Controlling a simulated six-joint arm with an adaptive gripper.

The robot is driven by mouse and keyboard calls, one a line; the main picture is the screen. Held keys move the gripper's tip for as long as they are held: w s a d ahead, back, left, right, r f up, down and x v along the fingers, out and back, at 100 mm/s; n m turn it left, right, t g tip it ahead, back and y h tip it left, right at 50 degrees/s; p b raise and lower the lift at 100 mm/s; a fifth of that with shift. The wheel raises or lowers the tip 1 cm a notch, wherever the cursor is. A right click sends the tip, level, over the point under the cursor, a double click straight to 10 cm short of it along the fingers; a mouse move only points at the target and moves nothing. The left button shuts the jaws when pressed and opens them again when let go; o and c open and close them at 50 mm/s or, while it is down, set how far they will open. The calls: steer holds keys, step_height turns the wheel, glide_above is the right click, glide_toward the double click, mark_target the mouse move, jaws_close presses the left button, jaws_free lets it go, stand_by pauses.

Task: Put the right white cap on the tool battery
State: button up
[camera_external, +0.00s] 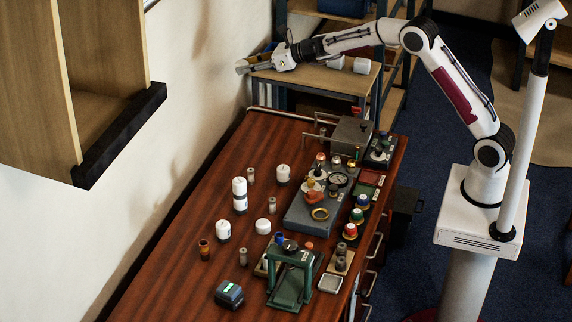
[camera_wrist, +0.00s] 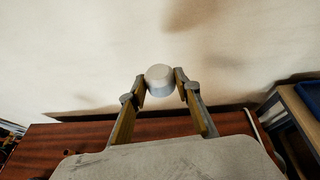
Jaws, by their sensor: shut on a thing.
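My gripper (camera_external: 247,67) is at the back of the room side, high near the wall and beyond the table's far end. In the wrist view its two fingers (camera_wrist: 160,84) are shut on a white cap (camera_wrist: 160,76), a short round piece with a paler flat face, held at the fingertips. A dark box with a light green top (camera_external: 229,294), which looks like the tool battery, sits on the near part of the table, far from my gripper. No cap shows on top of it. A low white cap (camera_external: 263,226) lies mid-table.
Several white cylinders stand on the wooden table (camera_external: 195,275), including a stacked pair (camera_external: 239,195) and a single one (camera_external: 283,173). A green press (camera_external: 290,275) stands right of the dark box. A grey fixture (camera_external: 305,215) and coloured knobs line the right side. A shelf (camera_external: 320,78) is behind.

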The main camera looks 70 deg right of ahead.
steer(key=shift+r, duration=2.75)
steer(key=w+a, duration=0.3)
steer(key=a, duration=1.4)
steer(key=m+h, duration=0.1)
glide_above(235, 289)
step_height(235, 289, down, 25)
steer(key=shift+a+f, duration=0.1)
steer(key=shift+f, duration=0.45)
steer(key=shift+f, duration=3.1)
